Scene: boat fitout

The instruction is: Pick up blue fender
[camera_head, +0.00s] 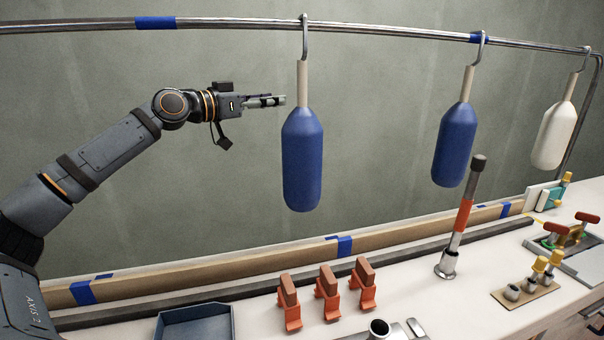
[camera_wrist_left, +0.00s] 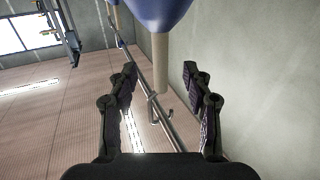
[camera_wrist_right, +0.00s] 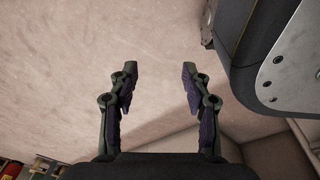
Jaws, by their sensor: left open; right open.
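A blue fender (camera_head: 302,160) hangs upright by its pale neck from a metal hook on the rail. A second blue fender (camera_head: 456,145) hangs further right. My left gripper (camera_head: 277,100) is open and empty, just left of the nearer fender's neck, at the height of the fender's top. In the left wrist view, the fender body (camera_wrist_left: 160,12) is at the top edge, and its pale neck lies in line with the gap between the open fingers (camera_wrist_left: 160,70). My right gripper (camera_wrist_right: 160,70) is open and empty, away from the fenders, seen only in its wrist view.
The metal rail (camera_head: 385,29) runs along the wall above. A white fender (camera_head: 554,135) hangs at the far right. The bench below holds orange clamps (camera_head: 327,294), a blue-grey tray (camera_head: 195,323) and an upright post with an orange band (camera_head: 463,215).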

